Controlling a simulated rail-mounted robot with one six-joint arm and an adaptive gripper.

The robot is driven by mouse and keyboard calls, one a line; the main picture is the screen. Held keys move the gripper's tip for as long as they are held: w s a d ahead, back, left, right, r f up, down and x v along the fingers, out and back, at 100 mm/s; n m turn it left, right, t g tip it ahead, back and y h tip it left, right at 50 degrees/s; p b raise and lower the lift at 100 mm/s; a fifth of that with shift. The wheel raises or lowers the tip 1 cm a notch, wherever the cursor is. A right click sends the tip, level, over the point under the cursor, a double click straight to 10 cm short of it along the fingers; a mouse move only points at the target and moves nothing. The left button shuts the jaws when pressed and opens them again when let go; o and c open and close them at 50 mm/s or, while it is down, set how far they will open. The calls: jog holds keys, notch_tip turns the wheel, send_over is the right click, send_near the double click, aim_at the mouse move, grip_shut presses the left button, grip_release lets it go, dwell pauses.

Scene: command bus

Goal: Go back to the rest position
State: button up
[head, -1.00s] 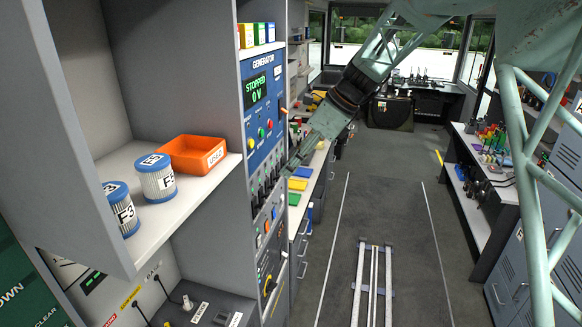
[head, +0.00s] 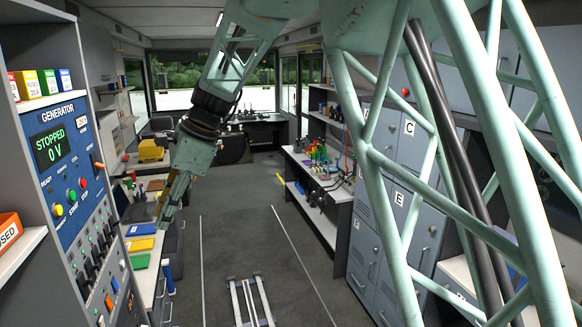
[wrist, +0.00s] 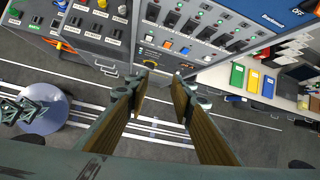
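My gripper (wrist: 162,80) is open and empty in the wrist view, its two fingers apart above the floor and rail, with the generator panel beyond the fingertips. In the head view my gripper (head: 166,212) hangs from my arm in the left half, pointing down and left, beside the generator cabinet. The generator panel (head: 62,152) is blue and its display reads STOPPED 0 V. It also shows at the top of the wrist view (wrist: 245,18). No object is between the fingers.
The floor rail (head: 252,300) runs along the aisle, which is clear. Grey lockers (head: 395,190) stand on the right. A workbench (head: 318,180) with several coloured items is beyond them. An orange USED bin (head: 10,232) is at the left edge. Coloured folders (head: 140,244) lie on the left counter.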

jog(key=s+d+r+n+t+h+b, duration=0.1)
jog(key=s+d+n+b, duration=0.3)
jog(key=d, duration=1.1)
jog(key=s+d+n+t+h+b, duration=0.15)
jog(key=s+d+b, duration=0.35)
jog(key=d, duration=1)
jog(key=s+d+f+n+h+b, duration=0.1)
jog(key=s+d+f+n+b, duration=0.1)
jog(key=s+d+f, duration=0.3)
jog(key=s+d+f+n+t+h+b, duration=0.1)
jog(key=s+d+f+n+b, duration=0.2)
jog(key=s+d, duration=0.7)
jog(key=s+d+f+n+t+h+b, duration=0.1)
jog(key=s+d+f+b, duration=0.3)
jog(key=s, duration=1.2)
jog(key=d+f+n, duration=0.1)
jog(key=d+f, duration=0.2)
jog(key=d, duration=0.1)
jog(key=shift+d+f+b, duration=0.2)
jog(key=shift+d+b, duration=0.1)
jog(key=shift+b, duration=0.1)
jog(key=shift+w, duration=0.1)
